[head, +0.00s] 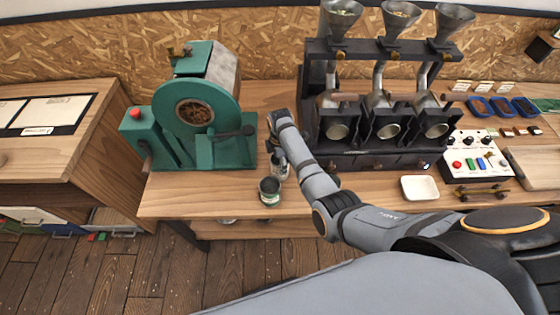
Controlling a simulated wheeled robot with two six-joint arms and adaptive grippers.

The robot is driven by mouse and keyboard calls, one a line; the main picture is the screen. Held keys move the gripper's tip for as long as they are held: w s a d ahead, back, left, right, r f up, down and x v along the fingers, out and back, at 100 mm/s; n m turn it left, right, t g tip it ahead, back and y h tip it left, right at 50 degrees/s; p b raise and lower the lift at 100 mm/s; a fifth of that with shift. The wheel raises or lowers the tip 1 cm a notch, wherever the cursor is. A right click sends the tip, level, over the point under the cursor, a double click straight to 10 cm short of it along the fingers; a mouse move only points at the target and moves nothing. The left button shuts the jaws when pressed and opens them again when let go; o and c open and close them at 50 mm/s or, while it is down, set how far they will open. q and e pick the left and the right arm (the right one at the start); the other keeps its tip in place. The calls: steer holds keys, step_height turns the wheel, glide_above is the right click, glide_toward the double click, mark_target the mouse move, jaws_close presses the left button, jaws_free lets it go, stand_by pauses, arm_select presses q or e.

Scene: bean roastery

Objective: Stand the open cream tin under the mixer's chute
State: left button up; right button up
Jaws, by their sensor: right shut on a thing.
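A small open round tin (270,198), pale with a dark inside, is at the front edge of the wooden counter, upright as far as I can see. My right gripper (278,168) comes down just behind it and is shut on it; the fingers are small and partly hidden by my wrist. The green drum machine (222,95), likely the mixer, stands to the left behind the tin. It has a round front opening with brown beans and a dark handle. I cannot clearly make out its chute. My left gripper is not in view.
A black rack (395,157) with several funnels and spouts stands right of my right forearm. A white square dish (420,188) and a control box (474,155) with knobs are further right. The wooden counter (180,200) is bare in front of the green machine.

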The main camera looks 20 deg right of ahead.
steer(key=o, duration=1.2)
steer(key=shift+f, duration=0.1)
step_height(320, 180, up, 12)
steer(key=shift+r+b, duration=0.15)
steer(key=shift+b, duration=0.4)
